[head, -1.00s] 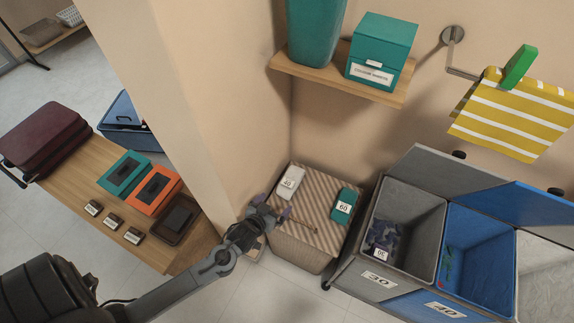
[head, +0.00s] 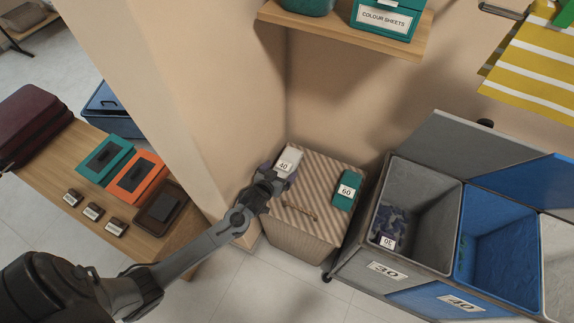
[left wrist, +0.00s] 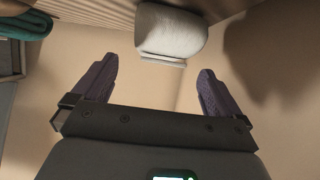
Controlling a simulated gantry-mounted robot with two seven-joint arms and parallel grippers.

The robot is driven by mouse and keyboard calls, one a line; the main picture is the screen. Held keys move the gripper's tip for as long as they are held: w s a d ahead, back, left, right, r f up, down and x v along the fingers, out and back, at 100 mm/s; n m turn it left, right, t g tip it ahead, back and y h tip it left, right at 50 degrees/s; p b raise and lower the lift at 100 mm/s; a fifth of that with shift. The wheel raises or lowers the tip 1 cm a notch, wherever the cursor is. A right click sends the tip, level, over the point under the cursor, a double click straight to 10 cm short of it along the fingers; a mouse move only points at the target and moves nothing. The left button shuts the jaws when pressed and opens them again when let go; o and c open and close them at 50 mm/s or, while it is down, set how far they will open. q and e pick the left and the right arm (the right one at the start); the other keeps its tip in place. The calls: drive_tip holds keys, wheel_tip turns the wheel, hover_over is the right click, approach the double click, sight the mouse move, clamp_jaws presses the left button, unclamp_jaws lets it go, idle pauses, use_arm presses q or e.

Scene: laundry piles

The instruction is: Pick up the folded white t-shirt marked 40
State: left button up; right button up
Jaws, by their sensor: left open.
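The folded white t-shirt marked 40 (head: 289,160) lies on top of the striped hamper (head: 318,173), near its back left corner. My left gripper (head: 279,176) is at its front left edge in the head view. In the left wrist view the white shirt (left wrist: 170,32) lies ahead of the open fingers (left wrist: 153,85), centred between them and beyond their tips. The fingers have purple pads and nothing between them. My right gripper is not in view.
A teal folded item marked 60 (head: 347,190) lies on the hamper, right of the white shirt. Grey and blue bins marked 30 (head: 386,270) and 40 (head: 461,303) stand to the right. A wooden shelf (head: 340,36) hangs above. A wall corner rises close left of the hamper.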

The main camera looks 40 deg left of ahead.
sight(284, 165)
use_arm(q)
drive_tip(key=shift+a+b+x, duration=0.2)
drive_tip(key=shift+b+x, duration=1.2)
drive_tip(key=shift+x, duration=1.3)
drive_tip(key=shift+s, duration=0.1)
drive_tip(key=shift+r, duration=0.1)
drive_tip(key=c, duration=0.9)
